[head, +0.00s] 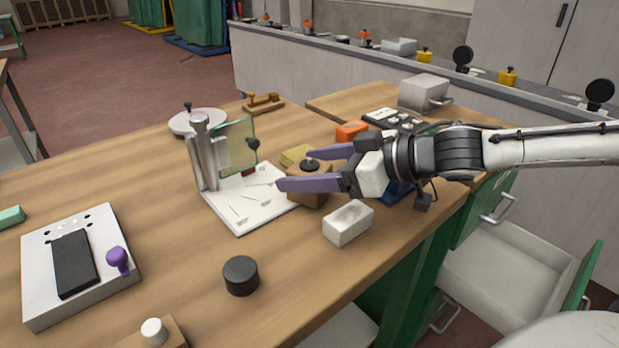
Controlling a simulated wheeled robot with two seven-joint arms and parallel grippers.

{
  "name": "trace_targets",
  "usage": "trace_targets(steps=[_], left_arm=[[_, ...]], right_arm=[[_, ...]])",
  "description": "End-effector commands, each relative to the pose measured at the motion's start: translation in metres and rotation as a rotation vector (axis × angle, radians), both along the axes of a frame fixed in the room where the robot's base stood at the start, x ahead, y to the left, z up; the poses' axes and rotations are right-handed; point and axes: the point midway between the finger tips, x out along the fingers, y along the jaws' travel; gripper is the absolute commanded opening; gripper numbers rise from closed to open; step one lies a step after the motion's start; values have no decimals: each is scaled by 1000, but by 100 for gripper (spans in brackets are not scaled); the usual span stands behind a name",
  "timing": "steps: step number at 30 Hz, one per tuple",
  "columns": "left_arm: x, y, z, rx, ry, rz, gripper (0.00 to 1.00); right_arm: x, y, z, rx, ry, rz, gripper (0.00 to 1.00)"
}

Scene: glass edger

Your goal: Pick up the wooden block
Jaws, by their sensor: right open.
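A brown wooden block (309,200) with a black knob on top stands near the middle of the workbench, at the right edge of a white sheet. My right gripper (293,168) reaches in from the right with its two purple fingers open. In the picture, the knob shows between the fingers, and the near finger hides part of the block. I cannot tell whether the fingers touch it or are above it. My left gripper is not in view.
An orange block (351,131) lies behind. A black cylinder (241,275) stands nearer the bench edge, with bare wood around it.

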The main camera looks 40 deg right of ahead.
Motion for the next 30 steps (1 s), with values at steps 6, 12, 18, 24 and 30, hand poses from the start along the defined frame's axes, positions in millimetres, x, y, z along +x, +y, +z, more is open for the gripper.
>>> trace_targets(steps=[6,12,18,24,30], left_arm=[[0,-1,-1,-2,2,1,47],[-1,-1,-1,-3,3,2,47],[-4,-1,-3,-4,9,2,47],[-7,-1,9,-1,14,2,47],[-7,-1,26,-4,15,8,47]], right_arm=[[0,0,0,0,0,0,58],[0,0,0,0,-1,0,25],[0,0,1,0,-2,0,22],[0,0,22,-2,-3,0,22],[0,-1,64,-4,-1,0,22]])
